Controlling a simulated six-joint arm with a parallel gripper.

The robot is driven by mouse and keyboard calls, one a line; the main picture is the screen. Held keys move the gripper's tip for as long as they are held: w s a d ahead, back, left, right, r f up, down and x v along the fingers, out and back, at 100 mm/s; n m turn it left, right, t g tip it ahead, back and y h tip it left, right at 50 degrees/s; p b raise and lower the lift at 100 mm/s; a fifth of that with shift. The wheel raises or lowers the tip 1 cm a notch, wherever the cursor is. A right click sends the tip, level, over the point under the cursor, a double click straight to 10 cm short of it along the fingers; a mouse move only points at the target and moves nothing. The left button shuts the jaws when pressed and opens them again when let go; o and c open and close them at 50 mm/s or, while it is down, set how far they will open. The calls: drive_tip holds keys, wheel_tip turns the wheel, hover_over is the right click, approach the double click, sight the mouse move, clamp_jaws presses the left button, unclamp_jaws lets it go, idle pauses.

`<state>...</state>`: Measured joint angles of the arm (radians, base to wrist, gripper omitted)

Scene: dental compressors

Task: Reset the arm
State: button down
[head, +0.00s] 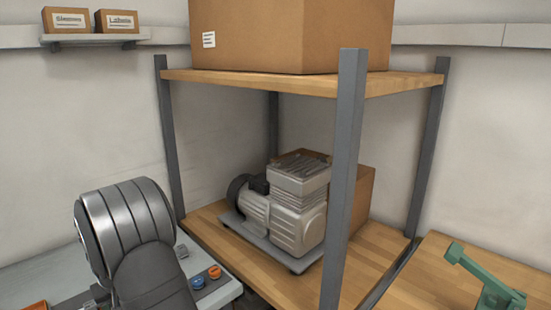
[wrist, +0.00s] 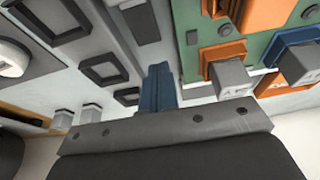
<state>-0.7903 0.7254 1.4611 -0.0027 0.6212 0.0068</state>
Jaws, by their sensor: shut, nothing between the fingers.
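My gripper (wrist: 158,74) shows in the wrist view as blue fingers close together, past the grey bolted bracket at the bottom. It is shut and nothing is between the fingers. The fingertips point toward a light grey panel (wrist: 185,65); I cannot tell how far apart they are from it. In the head view, a grey ribbed part of my arm rises at the lower left, and my gripper is out of sight there.
A compressor (head: 298,208) sits on the lower wooden shelf (head: 290,291) of a metal-post rack. A large cardboard box (head: 290,35) is on top. A control box (head: 222,291) with blue and orange knobs is beside my arm. A green clamp-like tool (head: 490,285) lies at right.

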drive_tip(key=s+d+r, duration=0.2)
drive_tip(key=r, duration=0.2)
drive_tip(key=shift+s+d, duration=0.4)
drive_tip(key=v, duration=0.6)
drive_tip(key=x, duration=0.7)
drive_tip(key=w+a+x, duration=0.1)
drive_tip(key=x, duration=0.2)
drive_tip(key=shift+f, duration=0.1)
drive_tip(key=shift+w+a, duration=0.55)
drive_tip(key=shift+w+a+r, duration=0.35)
drive_tip(key=shift+w+a, duration=0.05)
drive_tip(key=s+d+r+m+g+h, duration=0.1)
drive_tip(key=s+d+r+m, duration=0.1)
drive_tip(key=r+m, duration=0.6)
drive_tip(key=s+d+r+m+g+h, duration=0.1)
drive_tip(key=s+d+r+m, duration=0.1)
drive_tip(key=r+m, duration=0.6)
drive_tip(key=shift+r+m+g+h, duration=0.2)
drive_tip(key=shift+m+g+h, duration=0.1)
drive_tip(key=shift+m, duration=0.7)
